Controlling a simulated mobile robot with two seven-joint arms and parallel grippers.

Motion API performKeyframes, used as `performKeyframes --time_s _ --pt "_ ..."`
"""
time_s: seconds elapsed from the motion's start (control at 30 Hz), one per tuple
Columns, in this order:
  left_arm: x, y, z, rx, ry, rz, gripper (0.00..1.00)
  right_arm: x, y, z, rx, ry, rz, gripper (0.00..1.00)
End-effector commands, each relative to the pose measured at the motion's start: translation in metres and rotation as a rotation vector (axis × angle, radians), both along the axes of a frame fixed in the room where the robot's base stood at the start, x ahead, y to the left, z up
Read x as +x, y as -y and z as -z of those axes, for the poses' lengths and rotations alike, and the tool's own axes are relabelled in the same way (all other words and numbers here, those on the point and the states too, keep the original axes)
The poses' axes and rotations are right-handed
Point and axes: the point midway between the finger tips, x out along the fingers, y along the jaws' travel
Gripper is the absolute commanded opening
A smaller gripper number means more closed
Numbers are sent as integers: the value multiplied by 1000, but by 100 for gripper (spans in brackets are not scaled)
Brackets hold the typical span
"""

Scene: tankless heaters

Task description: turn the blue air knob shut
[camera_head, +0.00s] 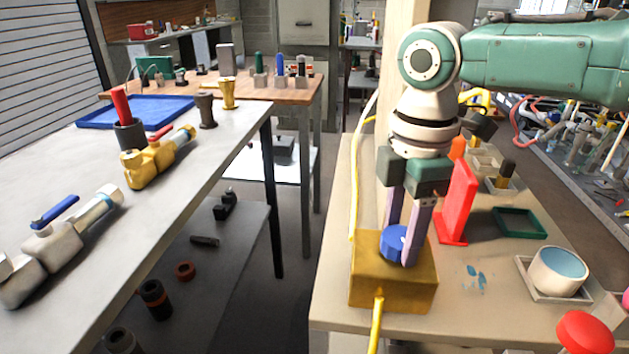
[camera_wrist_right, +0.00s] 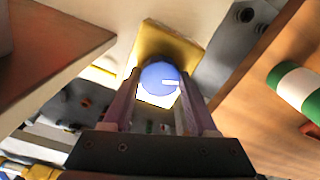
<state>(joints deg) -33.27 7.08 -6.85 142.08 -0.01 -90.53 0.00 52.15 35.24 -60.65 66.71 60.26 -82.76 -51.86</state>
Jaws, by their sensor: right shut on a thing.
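The blue air knob (camera_head: 393,243) sits on top of a yellow box (camera_head: 385,292) on the right-hand bench. It also shows in the right wrist view (camera_wrist_right: 160,80), with a white mark pointing to the right of that picture. My right gripper (camera_head: 402,250) comes down from above with its purple fingers on either side of the knob, shut on it. In the right wrist view the two fingers (camera_wrist_right: 160,103) flank the knob. My left gripper is not in view.
A red upright plate (camera_head: 458,203) stands just right of the gripper. A yellow hose (camera_head: 377,325) leaves the box's front. A white bowl (camera_head: 559,271), a green tray (camera_head: 520,222) and a red button (camera_head: 585,332) are further right. The left bench (camera_head: 75,180) holds valves.

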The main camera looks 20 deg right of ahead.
Motion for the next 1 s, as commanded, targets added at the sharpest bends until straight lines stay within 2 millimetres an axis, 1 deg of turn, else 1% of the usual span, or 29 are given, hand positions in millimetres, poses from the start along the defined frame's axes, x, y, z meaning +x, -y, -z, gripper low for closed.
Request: performKeyframes --time_s 0.17,0.37,0.7,1.0 --pt "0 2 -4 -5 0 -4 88 0 0 -1 1 -2 22 3" --pt "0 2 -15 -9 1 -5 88 0 -1 -3 3 -2 112 3" --pt "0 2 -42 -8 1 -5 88 -1 -1 -4 2 -4 404 3" --pt "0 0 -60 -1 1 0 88 0 -2 -3 4 -5 689 3"
